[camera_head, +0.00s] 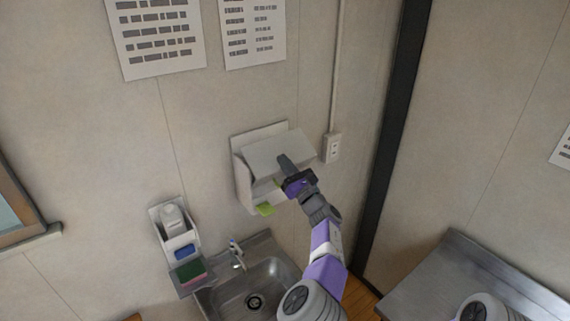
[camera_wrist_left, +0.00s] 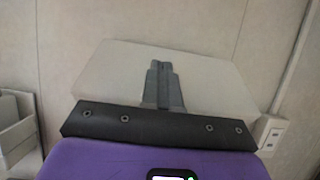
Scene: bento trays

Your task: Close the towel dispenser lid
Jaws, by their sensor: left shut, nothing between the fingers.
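The white towel dispenser (camera_head: 243,184) is mounted on the wall above the sink. Its lid (camera_head: 272,152) stands tilted outward, away from the wall, with a gap between it and the back panel. A green piece (camera_head: 265,209) shows at the dispenser's underside. My left gripper (camera_head: 285,161) is shut and empty, its fingertips in front of the lid's outer face. In the left wrist view the shut fingers (camera_wrist_left: 160,72) overlap the pale lid (camera_wrist_left: 110,62); I cannot tell whether they touch it. My right gripper is not in view.
A steel sink (camera_head: 285,268) with a faucet (camera_head: 236,254) lies below. A wall holder with a white bottle (camera_head: 173,219) and a sponge (camera_head: 190,271) is at left. An outlet (camera_head: 332,148) is right of the dispenser. A steel counter (camera_head: 455,262) stands at lower right.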

